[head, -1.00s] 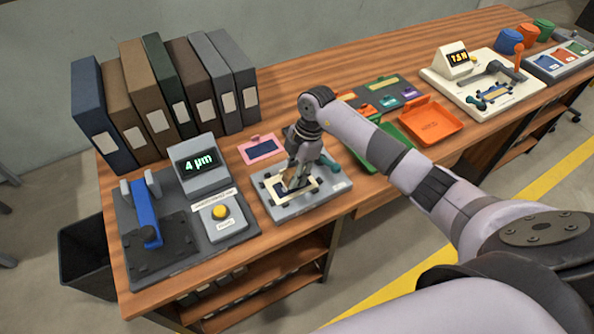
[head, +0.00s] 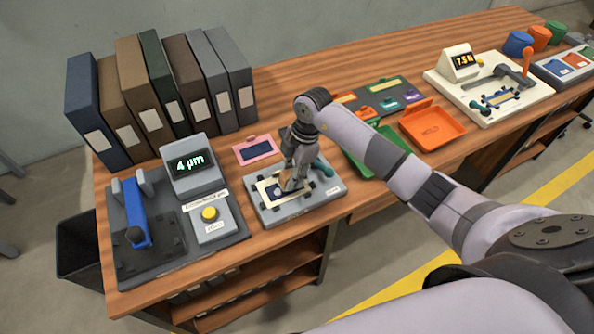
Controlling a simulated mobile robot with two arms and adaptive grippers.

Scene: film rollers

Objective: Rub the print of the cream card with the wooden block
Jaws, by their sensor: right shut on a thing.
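The cream card (head: 265,187) lies on a grey plate fixture (head: 310,203) near the front edge of the bench. A dark print (head: 274,193) shows in its middle, partly hidden by my gripper. My right gripper (head: 287,186) points down over the card, shut on the small wooden block (head: 284,181). The block is low over the print; I cannot tell whether it touches. My left gripper is not in view.
A pink-framed card (head: 256,150) lies behind the fixture. A gauge with a 4 µm display (head: 190,163) and a blue-armed device (head: 134,225) stand left. Binders (head: 150,95) line the back. Green (head: 362,163) and orange trays (head: 432,124) lie right.

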